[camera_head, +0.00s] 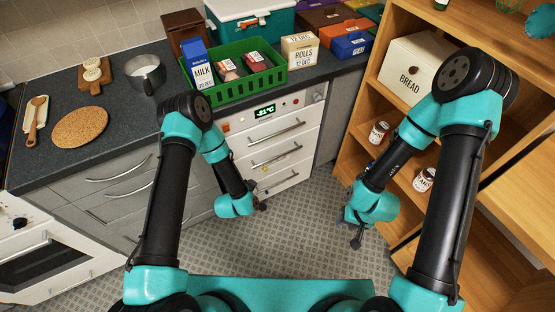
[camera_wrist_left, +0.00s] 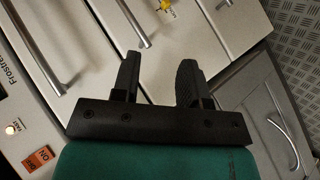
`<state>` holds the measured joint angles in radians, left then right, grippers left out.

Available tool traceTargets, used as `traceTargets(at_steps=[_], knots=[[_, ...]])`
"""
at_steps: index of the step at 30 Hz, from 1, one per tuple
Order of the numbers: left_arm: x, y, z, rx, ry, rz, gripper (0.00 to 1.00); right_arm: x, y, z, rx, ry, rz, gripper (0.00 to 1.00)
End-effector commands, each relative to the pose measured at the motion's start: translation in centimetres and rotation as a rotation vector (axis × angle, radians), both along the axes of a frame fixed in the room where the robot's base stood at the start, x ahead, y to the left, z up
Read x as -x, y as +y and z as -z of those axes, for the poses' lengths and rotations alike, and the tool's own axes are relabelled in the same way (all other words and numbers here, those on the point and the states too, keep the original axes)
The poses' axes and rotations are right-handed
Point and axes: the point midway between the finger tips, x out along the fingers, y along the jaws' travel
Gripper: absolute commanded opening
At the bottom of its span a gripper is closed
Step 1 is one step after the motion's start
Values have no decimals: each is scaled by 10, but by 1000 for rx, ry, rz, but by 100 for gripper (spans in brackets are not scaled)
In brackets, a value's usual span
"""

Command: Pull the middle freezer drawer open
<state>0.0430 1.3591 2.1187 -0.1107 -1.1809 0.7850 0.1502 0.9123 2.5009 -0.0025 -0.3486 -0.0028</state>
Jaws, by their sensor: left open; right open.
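The white freezer (camera_head: 233,141) stands under the counter, with three drawers, all shut. The middle drawer's bar handle (camera_head: 276,155) lies between the top handle (camera_head: 277,131) and the bottom handle (camera_head: 278,179). In the left wrist view, the middle handle (camera_wrist_left: 134,22) lies just beyond my left fingertips, and the top handle (camera_wrist_left: 38,55) is to the left. My left gripper (camera_head: 257,196) is open and empty, low in front of the freezer; its two spread fingers show in the left wrist view (camera_wrist_left: 160,62). My right gripper (camera_head: 352,232) is open and empty, well right of the freezer.
A green crate (camera_head: 236,97) with food stands on the counter (camera_head: 120,135) above the freezer. Grey cabinets (camera_head: 117,178) are to the left, a wooden shelf (camera_head: 395,20) with jars to the right. The floor (camera_head: 290,225) before the freezer is free.

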Motion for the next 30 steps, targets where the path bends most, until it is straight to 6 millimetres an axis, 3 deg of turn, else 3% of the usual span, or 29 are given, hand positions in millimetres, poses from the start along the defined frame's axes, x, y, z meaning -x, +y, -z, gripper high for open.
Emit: traceTargets(at_steps=[6, 12, 30], knots=[[-24, -41, 26, 280, -194, -170, 40, 0, 0, 0, 0, 0, 0, 43], [-29, -63, 34, 496, -317, -252, 40, 0, 0, 0, 0, 0, 0, 43], [-36, -68, 35, 546, -343, -266, 40, 0, 0, 0, 0, 0, 0, 43]])
